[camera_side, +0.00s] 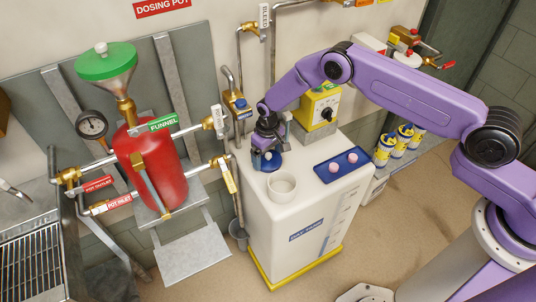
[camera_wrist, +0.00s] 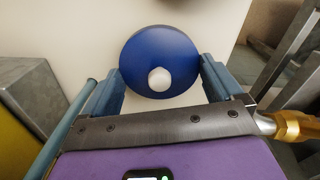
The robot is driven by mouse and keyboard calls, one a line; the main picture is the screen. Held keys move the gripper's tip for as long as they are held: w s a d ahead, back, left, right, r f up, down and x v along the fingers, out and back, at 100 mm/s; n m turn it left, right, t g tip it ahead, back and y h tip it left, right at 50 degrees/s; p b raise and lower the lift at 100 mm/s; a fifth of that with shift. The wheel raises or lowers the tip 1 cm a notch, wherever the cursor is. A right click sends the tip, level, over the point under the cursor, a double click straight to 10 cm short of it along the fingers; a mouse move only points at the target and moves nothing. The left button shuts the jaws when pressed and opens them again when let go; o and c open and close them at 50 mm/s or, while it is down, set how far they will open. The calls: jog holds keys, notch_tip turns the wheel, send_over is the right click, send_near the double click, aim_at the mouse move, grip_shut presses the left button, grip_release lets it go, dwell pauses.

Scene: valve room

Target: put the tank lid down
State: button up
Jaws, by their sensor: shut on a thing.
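The tank lid (camera_wrist: 150,48) is a round blue disc with a white knob, seen between the two fingers of my gripper (camera_wrist: 160,78) in the wrist view. My gripper is shut on it. In the side view my gripper (camera_side: 267,150) points down over the back left of the white tank's top (camera_side: 310,180), with the blue lid (camera_side: 270,162) under it. The lid is at or just above the tank top; I cannot tell whether it touches. The tank's round white opening (camera_side: 282,188) is uncovered, just in front of the lid.
A blue tray (camera_side: 329,179) with two pink pieces lies on the tank top at the right. A yellow pump box (camera_side: 318,106) stands behind. A red dosing pot (camera_side: 152,168) with a green funnel and pipes stands to the left. Yellow-blue cans (camera_side: 384,150) stand at the right.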

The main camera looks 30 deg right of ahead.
aim_at(268, 153)
jog(key=shift+f, duration=0.15)
jog(key=o, duration=0.7)
jog(key=shift+r, duration=6.2)
